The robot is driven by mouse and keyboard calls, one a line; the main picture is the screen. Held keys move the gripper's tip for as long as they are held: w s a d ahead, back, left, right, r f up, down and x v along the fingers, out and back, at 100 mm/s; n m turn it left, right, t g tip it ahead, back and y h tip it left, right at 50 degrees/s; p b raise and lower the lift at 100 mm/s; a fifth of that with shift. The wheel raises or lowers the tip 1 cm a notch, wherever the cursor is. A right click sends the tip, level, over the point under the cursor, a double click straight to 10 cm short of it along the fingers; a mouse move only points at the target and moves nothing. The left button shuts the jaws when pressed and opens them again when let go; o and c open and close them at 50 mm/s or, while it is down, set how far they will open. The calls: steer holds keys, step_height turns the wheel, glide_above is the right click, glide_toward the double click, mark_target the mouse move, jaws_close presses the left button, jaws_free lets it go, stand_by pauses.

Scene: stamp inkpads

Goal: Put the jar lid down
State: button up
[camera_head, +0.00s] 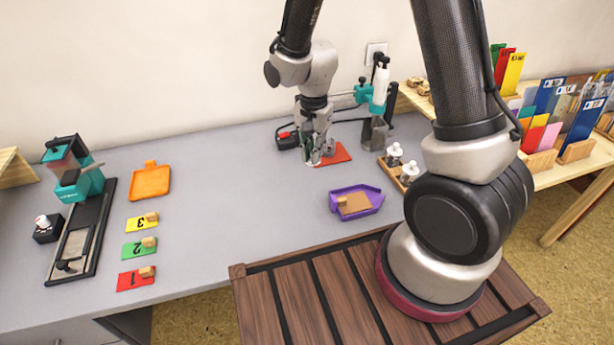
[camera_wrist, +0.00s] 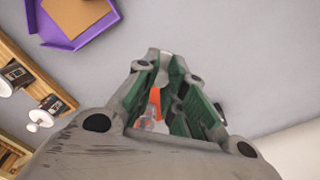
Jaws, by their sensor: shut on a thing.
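My gripper (camera_head: 314,158) is low over the back of the grey table, pointing down at the left edge of a flat orange-red mat (camera_head: 338,154). In the wrist view my gripper (camera_wrist: 164,62) has its green-lined fingers drawn close together, shut on the jar lid. The lid itself is mostly hidden by the fingers, and I cannot make out its shape. An orange-red strip and a small pale, glassy patch show between the fingers. I cannot tell whether the lid touches the mat or the table.
A purple tray (camera_head: 374,197) with a tan pad stands nearer, and a wooden rack (camera_head: 400,180) with white-knobbed stamps is to its right. A teal dispenser stand (camera_head: 376,131) is close on the right. The table's left middle is clear up to the orange tray (camera_head: 150,182) and numbered cards.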

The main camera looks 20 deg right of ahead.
mark_target(312, 180)
step_height(312, 180, down, 7)
stand_by(0.3)
steer(key=shift+f, duration=0.1)
steer(key=o, duration=0.7)
steer(key=shift+c, duration=0.2)
